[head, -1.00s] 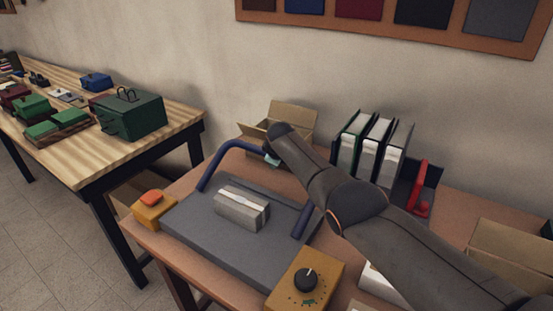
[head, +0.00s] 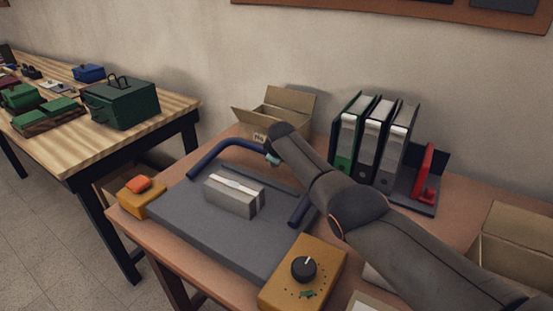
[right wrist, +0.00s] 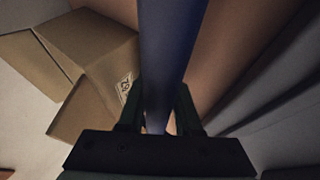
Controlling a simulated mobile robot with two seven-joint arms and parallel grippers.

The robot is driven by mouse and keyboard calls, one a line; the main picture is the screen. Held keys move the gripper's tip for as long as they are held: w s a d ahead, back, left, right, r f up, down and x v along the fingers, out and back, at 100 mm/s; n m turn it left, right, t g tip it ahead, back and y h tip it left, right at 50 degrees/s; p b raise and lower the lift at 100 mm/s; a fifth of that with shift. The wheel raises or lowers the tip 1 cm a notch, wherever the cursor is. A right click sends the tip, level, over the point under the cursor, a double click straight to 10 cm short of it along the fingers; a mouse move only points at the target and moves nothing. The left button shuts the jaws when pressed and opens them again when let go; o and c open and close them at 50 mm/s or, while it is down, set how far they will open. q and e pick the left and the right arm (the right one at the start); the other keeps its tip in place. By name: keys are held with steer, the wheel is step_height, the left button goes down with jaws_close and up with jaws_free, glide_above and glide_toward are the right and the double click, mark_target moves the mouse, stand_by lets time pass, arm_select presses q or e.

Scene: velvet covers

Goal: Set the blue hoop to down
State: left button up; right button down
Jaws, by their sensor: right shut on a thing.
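The blue hoop (head: 217,154) is a bent tube over the grey machine bed (head: 188,221). It stands tilted low above the bed, its ends at the left and right sides. My right gripper (head: 272,160) is at the hoop's far crossbar, near its right corner. In the right wrist view the hoop's blue tube (right wrist: 168,60) runs between the two fingers of my right gripper (right wrist: 160,115), which is shut on it. A grey block with a white band (head: 234,194) lies on the bed inside the hoop. My left gripper is not in view.
An orange box with a black knob (head: 303,270) is at the bed's front right. A yellow box with an orange button (head: 139,190) is at its left. An open cardboard box (head: 285,110) and several binders (head: 374,140) stand behind. A green toolbox (head: 122,103) is on the other table.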

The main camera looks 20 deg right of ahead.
steer(key=shift+s+a+f+g, duration=0.15)
steer(key=shift+s+a+f, duration=0.25)
steer(key=shift+f, duration=0.2)
steer(key=shift+s+a+f+g, duration=0.15)
steer(key=shift+s+a+f, duration=0.1)
steer(key=shift+a+f, duration=0.3)
steer(key=c, duration=0.6)
jaws_free()
steer(key=shift+s+a+r, duration=0.1)
steer(key=shift+a+r, duration=0.05)
steer(key=shift+r, duration=0.1)
steer(key=shift+w+r, duration=0.2)
steer(key=shift+r, duration=0.05)
steer(key=shift+d+r, duration=0.1)
steer(key=shift+d, duration=0.1)
